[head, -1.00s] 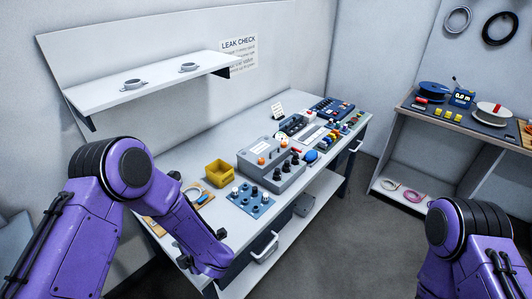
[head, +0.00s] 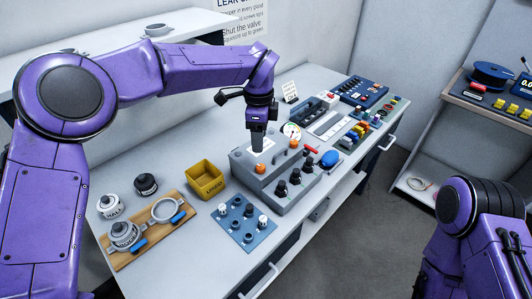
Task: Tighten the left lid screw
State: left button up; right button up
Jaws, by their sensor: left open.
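A grey box (head: 285,190) stands on the workbench, with a white label on its lid and black knobs along its front. Two orange lid screws show on top: the left lid screw (head: 260,168) and the right one (head: 293,144). My left gripper (head: 257,149) points down just above and behind the left screw, over the label. It is open by a small amount, and I see nothing held in it. Whether its tips touch the lid I cannot tell. My right arm shows at the lower right; its gripper is out of view.
A yellow bin (head: 205,180) and a blue plate with small knobs (head: 243,222) lie left of the box. A wooden board (head: 150,235) carries metal rings. A gauge (head: 291,131), a red-handled valve (head: 311,150) and a blue knob (head: 329,158) are close on the right.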

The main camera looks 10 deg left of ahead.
pick_arm(q)
jog(key=p, duration=0.2)
send_over(261, 167)
notch_tip(261, 167, down, 5)
jog(key=shift+s, duration=0.15)
jog(key=f, duration=0.3)
jog(key=f+p, duration=0.1)
jog(key=shift+w+f, duration=0.2)
jog(key=shift+w, duration=0.15)
jog(key=shift+s+f, duration=0.1)
jog(key=shift+f, duration=0.1)
grip_shut()
